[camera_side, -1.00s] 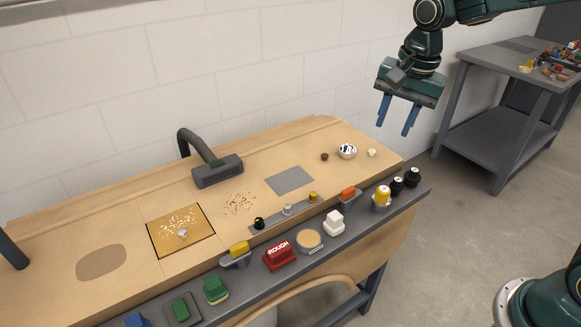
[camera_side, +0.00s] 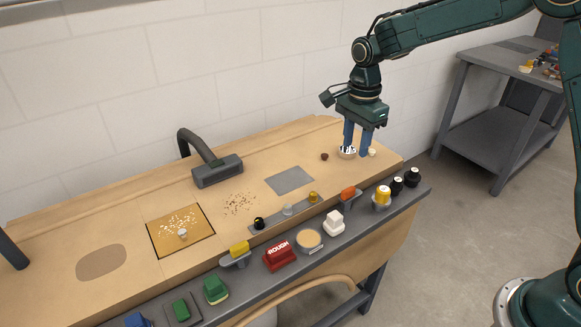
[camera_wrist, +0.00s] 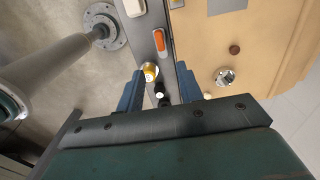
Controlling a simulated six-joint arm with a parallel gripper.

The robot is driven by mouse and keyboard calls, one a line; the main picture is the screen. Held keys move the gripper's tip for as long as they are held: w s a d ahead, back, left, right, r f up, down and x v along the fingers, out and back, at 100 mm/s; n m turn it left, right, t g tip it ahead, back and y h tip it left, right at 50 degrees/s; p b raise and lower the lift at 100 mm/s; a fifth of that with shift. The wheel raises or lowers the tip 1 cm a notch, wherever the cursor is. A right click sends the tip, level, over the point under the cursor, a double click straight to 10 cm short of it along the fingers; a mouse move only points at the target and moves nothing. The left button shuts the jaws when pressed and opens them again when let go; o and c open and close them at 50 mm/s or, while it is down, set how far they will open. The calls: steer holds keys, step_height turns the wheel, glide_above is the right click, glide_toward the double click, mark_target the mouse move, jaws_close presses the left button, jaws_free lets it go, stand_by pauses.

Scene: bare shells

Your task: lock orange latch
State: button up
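The orange latch (camera_side: 348,192) is a small orange bar on a grey mount on the bench's dark front ledge, near its right end. In the wrist view the orange latch (camera_wrist: 161,42) lies roughly lengthwise along the ledge, above the gap between my fingers in the picture. My gripper (camera_side: 357,153) points down with its two blue fingers apart and nothing between them. In the wrist view my gripper (camera_wrist: 160,90) frames the yellow-topped and black pieces below.
A yellow-topped jar (camera_side: 382,196) and two black knobs (camera_side: 404,182) stand right of the latch. A white block (camera_side: 334,222), a round tan-topped piece (camera_side: 309,240) and a red ROUGH block (camera_side: 280,256) sit to its left. A patterned bowl (camera_side: 347,152) is behind.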

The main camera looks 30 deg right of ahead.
mark_target(349, 189)
step_height(349, 189, down, 14)
steer(key=shift+r, duration=0.15)
stand_by(0.6)
jaws_close()
